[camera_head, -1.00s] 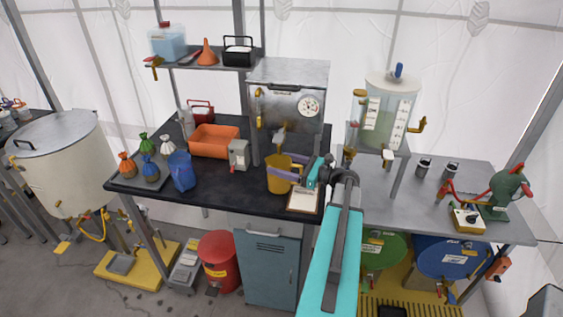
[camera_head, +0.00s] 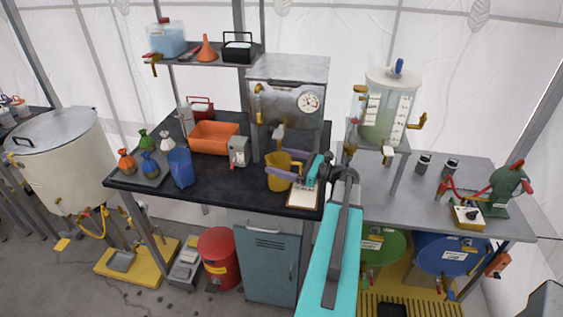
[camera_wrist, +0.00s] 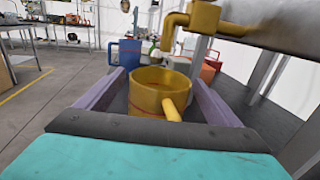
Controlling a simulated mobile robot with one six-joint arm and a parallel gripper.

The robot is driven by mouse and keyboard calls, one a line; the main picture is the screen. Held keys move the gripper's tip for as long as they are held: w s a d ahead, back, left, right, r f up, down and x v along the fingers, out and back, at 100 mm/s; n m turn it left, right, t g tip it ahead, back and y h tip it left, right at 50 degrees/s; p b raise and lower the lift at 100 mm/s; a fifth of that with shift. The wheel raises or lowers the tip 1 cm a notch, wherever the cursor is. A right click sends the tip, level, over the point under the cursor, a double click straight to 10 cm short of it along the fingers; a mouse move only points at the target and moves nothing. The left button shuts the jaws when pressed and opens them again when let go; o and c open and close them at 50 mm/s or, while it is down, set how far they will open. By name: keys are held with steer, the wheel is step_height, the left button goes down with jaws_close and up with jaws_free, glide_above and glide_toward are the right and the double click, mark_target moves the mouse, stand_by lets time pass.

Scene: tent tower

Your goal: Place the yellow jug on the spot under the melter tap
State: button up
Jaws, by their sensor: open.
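The yellow jug (camera_head: 279,178) stands upright on the black bench top, in front of the metal melter (camera_head: 288,100). My gripper (camera_head: 274,162) is open around the jug, with a gap visible on the left side. The spot itself is hidden.
A clipboard (camera_head: 304,197) lies under my gripper at the bench's front right. Bare bench top lies between the blue jug and the yellow jug.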

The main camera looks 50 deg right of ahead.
steer(key=shift+r+p, duration=0.15)
steer(key=shift+p, duration=0.15)
steer(key=shift+s, duration=0.2)
steer(key=b+v, duration=0.5)
steer(key=v, duration=0.6)
steer(key=shift+s+b, duration=0.3)
steer(key=shift+b, duration=0.05)
steer(key=shift+d+r, duration=0.1)
steer(key=shift+d, duration=0.05)
